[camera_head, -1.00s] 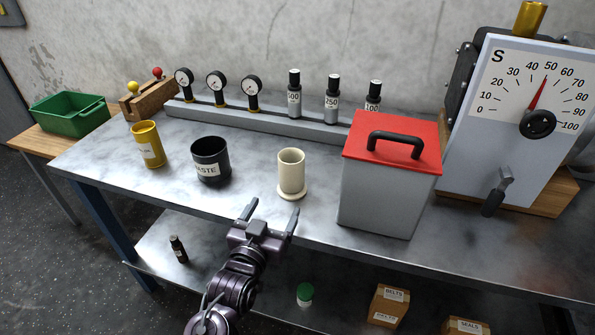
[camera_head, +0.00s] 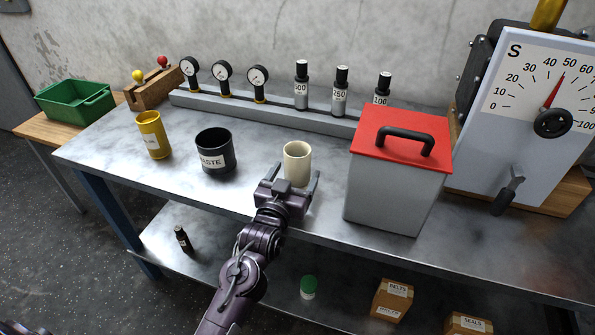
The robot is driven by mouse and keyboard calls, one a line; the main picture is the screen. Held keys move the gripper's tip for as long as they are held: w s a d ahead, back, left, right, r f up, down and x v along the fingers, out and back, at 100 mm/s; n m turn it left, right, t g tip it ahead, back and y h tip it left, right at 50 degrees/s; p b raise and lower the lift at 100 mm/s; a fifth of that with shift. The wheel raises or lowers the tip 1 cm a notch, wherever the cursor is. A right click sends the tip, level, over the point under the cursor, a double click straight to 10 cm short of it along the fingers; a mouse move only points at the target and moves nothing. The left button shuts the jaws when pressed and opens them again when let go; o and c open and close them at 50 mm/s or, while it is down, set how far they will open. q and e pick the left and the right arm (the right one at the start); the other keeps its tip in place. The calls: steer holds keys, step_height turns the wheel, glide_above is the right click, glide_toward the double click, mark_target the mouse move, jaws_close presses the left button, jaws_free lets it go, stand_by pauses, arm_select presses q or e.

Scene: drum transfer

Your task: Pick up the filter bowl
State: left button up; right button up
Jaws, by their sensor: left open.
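A cream cylindrical cup (camera_head: 297,158), which looks like the filter bowl, stands upright near the front edge of the steel bench (camera_head: 120,164). My left gripper (camera_head: 294,169) is open and in front of it, with one finger to each side of its lower part. The gripper hides the cup's base, and I cannot tell whether the fingers touch it. My right gripper is not in view.
A grey box with a red lid (camera_head: 398,185) stands close to the right. A black WASTE pot (camera_head: 215,152) and a yellow cup (camera_head: 153,135) stand to the left. Gauges and bottles on a rail (camera_head: 200,100) line the back. A dial machine (camera_head: 535,120) is at far right.

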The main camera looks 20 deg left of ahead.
arm_select(q)
steer(key=c, duration=1.3)
steer(key=shift+r, duration=0.1)
steer(key=shift+c, duration=0.9)
steer(key=shift+r, duration=0.1)
